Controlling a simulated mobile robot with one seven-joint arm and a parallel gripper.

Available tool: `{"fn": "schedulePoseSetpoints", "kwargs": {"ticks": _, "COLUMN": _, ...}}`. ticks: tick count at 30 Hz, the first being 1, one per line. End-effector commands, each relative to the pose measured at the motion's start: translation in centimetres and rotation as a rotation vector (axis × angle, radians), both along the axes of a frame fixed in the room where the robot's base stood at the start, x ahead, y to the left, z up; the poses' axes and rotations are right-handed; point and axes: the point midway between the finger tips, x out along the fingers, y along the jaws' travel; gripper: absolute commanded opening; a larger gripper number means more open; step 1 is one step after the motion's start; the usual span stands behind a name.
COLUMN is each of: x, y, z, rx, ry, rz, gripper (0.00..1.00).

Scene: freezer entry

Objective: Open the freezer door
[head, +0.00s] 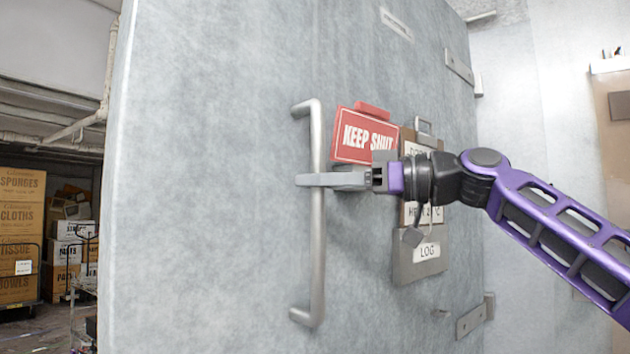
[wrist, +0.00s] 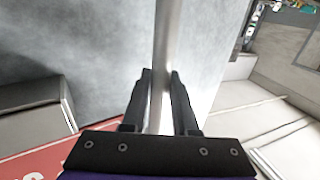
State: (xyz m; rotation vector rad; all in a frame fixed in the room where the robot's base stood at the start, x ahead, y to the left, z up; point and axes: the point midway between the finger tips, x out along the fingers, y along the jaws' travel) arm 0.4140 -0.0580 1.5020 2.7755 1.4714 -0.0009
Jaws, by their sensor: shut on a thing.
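The freezer door (head: 230,200) is a large grey metal slab that fills the middle of the head view. Its left edge stands clear, with a storage space showing past it. A long vertical bar handle (head: 318,250) is fixed on its face. My gripper (head: 312,180) comes from the right and is shut on the handle a little above its middle. In the wrist view the handle (wrist: 166,50) runs between the two dark fingers of my gripper (wrist: 162,95). The exact finger contact is partly hidden.
A red KEEP SHUT sign (head: 364,137) and a LOG clipboard (head: 420,260) hang right of the handle, partly behind my gripper. Hinges (head: 459,66) are at the door's right edge. Stacked cardboard boxes (head: 20,235) and a wire cart (head: 85,270) stand beyond the door's left edge.

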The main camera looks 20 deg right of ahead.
Motion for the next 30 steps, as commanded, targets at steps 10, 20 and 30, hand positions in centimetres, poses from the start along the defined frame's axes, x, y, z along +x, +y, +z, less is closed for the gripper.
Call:
{"fn": "schedulePoseSetpoints", "kwargs": {"ticks": 10, "x": 0.00, "y": -0.21, "z": 0.05, "rx": 0.002, "ry": -0.001, "rz": 0.000, "gripper": 0.00}}
{"fn": "schedulePoseSetpoints", "kwargs": {"ticks": 20, "x": 0.00, "y": -0.20, "z": 0.06, "rx": 0.002, "ry": -0.001, "rz": 0.000, "gripper": 0.40}}
{"fn": "schedulePoseSetpoints", "kwargs": {"ticks": 30, "x": 0.01, "y": -0.16, "z": 0.03, "rx": 0.001, "ry": -0.001, "rz": 0.000, "gripper": 0.57}}
